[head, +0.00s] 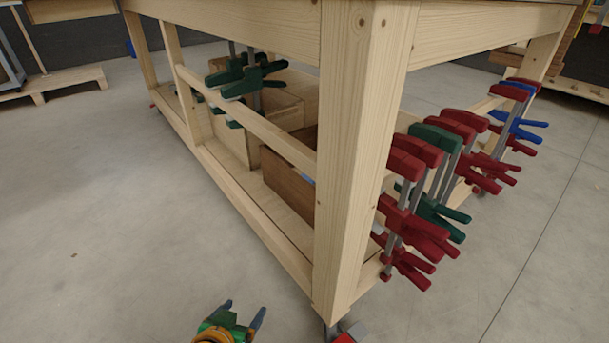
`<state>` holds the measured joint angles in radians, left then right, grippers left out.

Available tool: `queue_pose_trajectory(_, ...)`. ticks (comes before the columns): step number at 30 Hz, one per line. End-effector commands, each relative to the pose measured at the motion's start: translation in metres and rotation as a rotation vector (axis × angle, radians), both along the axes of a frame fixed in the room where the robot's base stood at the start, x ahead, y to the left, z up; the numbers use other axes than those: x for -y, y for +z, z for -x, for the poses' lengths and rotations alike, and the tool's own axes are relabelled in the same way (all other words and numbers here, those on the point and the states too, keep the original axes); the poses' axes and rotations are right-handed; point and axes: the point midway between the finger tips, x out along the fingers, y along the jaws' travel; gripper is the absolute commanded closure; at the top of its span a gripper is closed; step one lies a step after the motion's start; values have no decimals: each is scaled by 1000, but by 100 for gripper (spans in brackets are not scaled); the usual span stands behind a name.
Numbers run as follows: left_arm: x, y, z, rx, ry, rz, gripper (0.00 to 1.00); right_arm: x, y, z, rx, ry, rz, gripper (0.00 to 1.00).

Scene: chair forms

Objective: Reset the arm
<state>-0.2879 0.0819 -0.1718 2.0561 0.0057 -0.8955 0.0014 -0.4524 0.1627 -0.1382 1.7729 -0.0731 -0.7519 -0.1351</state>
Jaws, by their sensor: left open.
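My left gripper (243,312) shows at the bottom of the head view, with two dark fingers spread apart on a green and orange body. It is open and nothing is between its fingers. It is over the grey floor, to the left of the near leg of a wooden workbench and apart from it. My right gripper is not in the view.
The wooden workbench (352,150) fills the middle. Red, green and blue clamps (440,139) hang on its right side. Green clamps (248,75) and wooden boxes (288,184) are inside its frame. A pallet (52,86) lies back left. Open floor (90,230) is left.

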Motion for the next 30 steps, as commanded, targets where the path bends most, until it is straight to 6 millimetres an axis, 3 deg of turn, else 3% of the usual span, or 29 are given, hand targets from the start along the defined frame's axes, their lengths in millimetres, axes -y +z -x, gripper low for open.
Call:
queue_pose_trajectory(1,-7,-6,28,-127,8,-21,17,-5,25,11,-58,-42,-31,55)
queue_pose_trajectory(4,-20,-37,88,-374,21,-62,17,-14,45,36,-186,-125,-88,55)
queue_pose_trajectory(8,-35,-50,165,-644,33,-106,17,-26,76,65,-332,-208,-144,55)
queue_pose_trajectory(9,-34,-32,163,-637,31,-106,17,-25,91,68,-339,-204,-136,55)
queue_pose_trajectory(17,-38,30,192,-677,19,-118,17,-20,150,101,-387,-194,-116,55)
queue_pose_trajectory(24,-49,123,258,-732,0,-138,17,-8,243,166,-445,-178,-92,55)
queue_pose_trajectory(27,-54,146,282,-749,-6,-144,17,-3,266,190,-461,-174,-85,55)
queue_pose_trajectory(30,-57,154,295,-756,-10,-148,17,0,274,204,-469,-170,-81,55)
